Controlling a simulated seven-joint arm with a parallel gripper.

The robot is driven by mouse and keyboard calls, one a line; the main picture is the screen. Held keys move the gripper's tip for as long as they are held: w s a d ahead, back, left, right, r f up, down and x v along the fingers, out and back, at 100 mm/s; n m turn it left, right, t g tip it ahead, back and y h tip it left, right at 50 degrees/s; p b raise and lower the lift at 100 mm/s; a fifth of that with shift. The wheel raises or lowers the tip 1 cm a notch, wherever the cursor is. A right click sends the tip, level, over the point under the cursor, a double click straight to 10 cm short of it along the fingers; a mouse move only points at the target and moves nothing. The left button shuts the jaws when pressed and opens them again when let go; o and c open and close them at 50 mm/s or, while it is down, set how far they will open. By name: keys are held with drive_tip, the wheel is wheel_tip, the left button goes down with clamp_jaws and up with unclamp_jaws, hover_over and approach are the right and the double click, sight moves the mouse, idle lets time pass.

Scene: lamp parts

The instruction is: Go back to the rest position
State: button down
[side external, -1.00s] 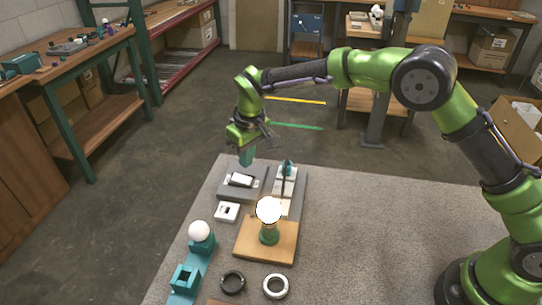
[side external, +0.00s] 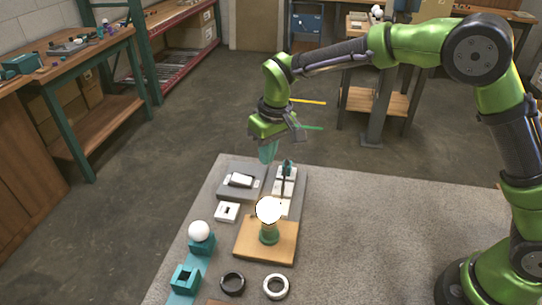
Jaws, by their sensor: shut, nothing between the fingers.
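My gripper (side external: 267,152) hangs above the far end of the grey table, over the grey fixtures, with its fingers pointing down. It is shut and holds nothing. A lamp with a glowing white bulb (side external: 269,209) and a green base (side external: 269,237) stands upright on a wooden board (side external: 283,242). My gripper is beyond the lamp and higher than it, apart from it.
A white ball (side external: 199,230) sits on a teal holder (side external: 203,246) at left. A black ring (side external: 232,283) and a white ring (side external: 276,287) lie in front. A white block (side external: 227,212) lies near the grey fixture (side external: 231,192). The right tabletop (side external: 375,235) is clear.

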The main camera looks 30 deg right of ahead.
drive_tip(key=s+d+r+m+t, duration=0.2)
drive_tip(key=s+d+r, duration=0.2)
drive_tip(key=s, duration=0.4)
drive_tip(key=s+d+r+m+t, duration=0.1)
drive_tip(key=s+d+r, duration=0.3)
drive_tip(key=s, duration=0.4)
drive_tip(key=s+d+r+m+t+y, duration=0.1)
drive_tip(key=s+d+r+m+t, duration=0.1)
drive_tip(key=s+d+r, duration=0.2)
drive_tip(key=s+d, duration=0.2)
drive_tip(key=s, duration=0.2)
drive_tip(key=shift+s+d+r+m+t, duration=0.3)
drive_tip(key=shift+s+r+t, duration=0.05)
drive_tip(key=shift+r+t, duration=0.05)
